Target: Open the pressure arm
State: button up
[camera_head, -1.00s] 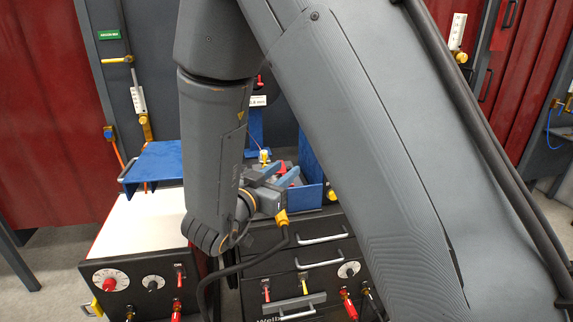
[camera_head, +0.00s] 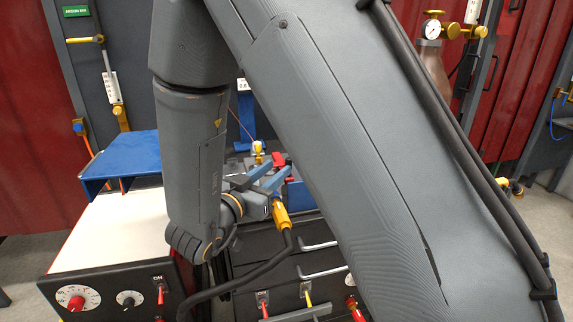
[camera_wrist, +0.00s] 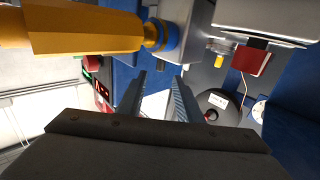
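The wire feeder, a grey block with small parts on a blue-sided unit, sits on top of the dark cabinet. A red piece (camera_head: 278,159) and a yellow-and-white knob (camera_head: 258,148) show on it in the head view. A red part (camera_wrist: 251,61) under a dark bar also shows in the wrist view. I cannot tell for certain which part is the pressure arm. My gripper (camera_head: 272,171) is at the feeder's front, just short of the red piece; its two fingers (camera_wrist: 157,82) are apart with nothing between them. My arm hides part of the feeder.
A yellow connector (camera_head: 281,214) with a black cable hangs just below my gripper; it fills the wrist view's upper left (camera_wrist: 85,31). A blue shelf (camera_head: 122,154) stands over the white-topped box (camera_head: 110,225) at left. A gas bottle (camera_head: 430,68) stands at right.

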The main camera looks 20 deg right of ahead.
jog(key=shift+p+x, duration=0.8)
jog(key=shift+x, duration=3.1)
jog(key=shift+f, duration=0.15)
grip_shut()
